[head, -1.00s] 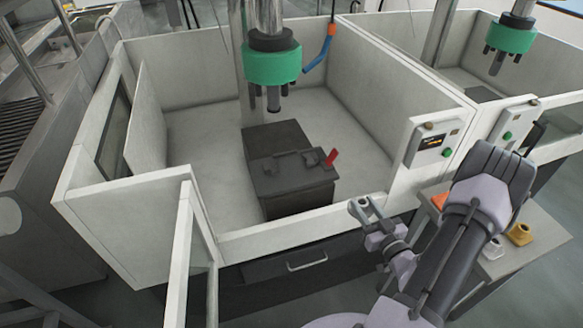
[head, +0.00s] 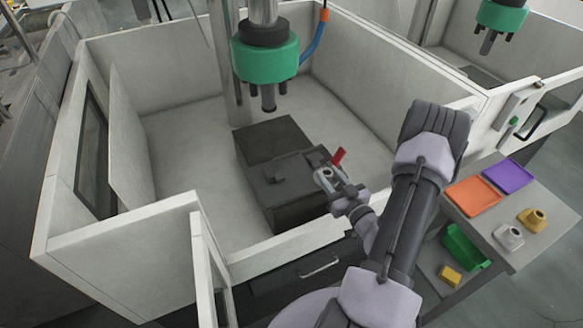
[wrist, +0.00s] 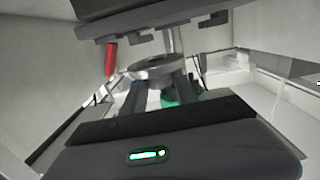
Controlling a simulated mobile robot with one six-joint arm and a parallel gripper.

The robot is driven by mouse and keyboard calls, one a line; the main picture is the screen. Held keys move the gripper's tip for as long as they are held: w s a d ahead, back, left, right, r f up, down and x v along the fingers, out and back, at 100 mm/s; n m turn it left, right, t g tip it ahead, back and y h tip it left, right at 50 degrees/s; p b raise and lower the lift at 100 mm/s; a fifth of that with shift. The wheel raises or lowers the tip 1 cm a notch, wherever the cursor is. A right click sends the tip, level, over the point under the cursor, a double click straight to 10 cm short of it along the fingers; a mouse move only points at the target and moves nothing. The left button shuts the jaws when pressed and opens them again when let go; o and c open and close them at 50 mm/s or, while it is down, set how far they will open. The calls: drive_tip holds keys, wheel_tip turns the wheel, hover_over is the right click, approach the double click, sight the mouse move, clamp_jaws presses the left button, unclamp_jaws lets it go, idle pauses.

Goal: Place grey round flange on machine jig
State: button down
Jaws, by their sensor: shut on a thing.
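The grey round flange (wrist: 158,68) is held between the fingers of my gripper (wrist: 162,92) in the wrist view. In the head view my gripper (head: 338,187) is inside the tank enclosure with the flange (head: 325,177) at its tip, just right of the machine jig. The jig (head: 290,190) is a dark block with small raised clamps and a red handle (head: 338,157). In the wrist view the dark jig (wrist: 150,20) fills the top, close to the flange, with the red handle (wrist: 111,60) at left. I cannot tell whether flange and jig touch.
A green machine head (head: 265,55) hangs above the jig. White enclosure walls (head: 130,235) surround it. A side table (head: 548,240) at right holds orange (head: 473,196) and purple trays (head: 509,176), a yellow part (head: 532,220) and a grey part (head: 508,237). A green bin (head: 463,247) sits below.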

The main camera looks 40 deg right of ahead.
drive_tip(key=b, duration=0.2)
hover_over(298, 175)
drive_tip(key=shift+f, duration=0.65)
wheel_tip(298, 175, down, 4)
drive_tip(key=b, duration=0.2)
drive_tip(key=shift+r+b, duration=0.1)
drive_tip(key=shift+b, duration=0.3)
drive_tip(key=shift+r, duration=0.25)
drive_tip(key=c, duration=0.9)
unclamp_jaws()
drive_tip(key=shift+f, duration=0.2)
drive_tip(key=shift+c, duration=0.2)
drive_tip(key=shift+r, duration=0.15)
drive_tip(key=p+v, duration=0.2)
drive_tip(key=v, duration=1)
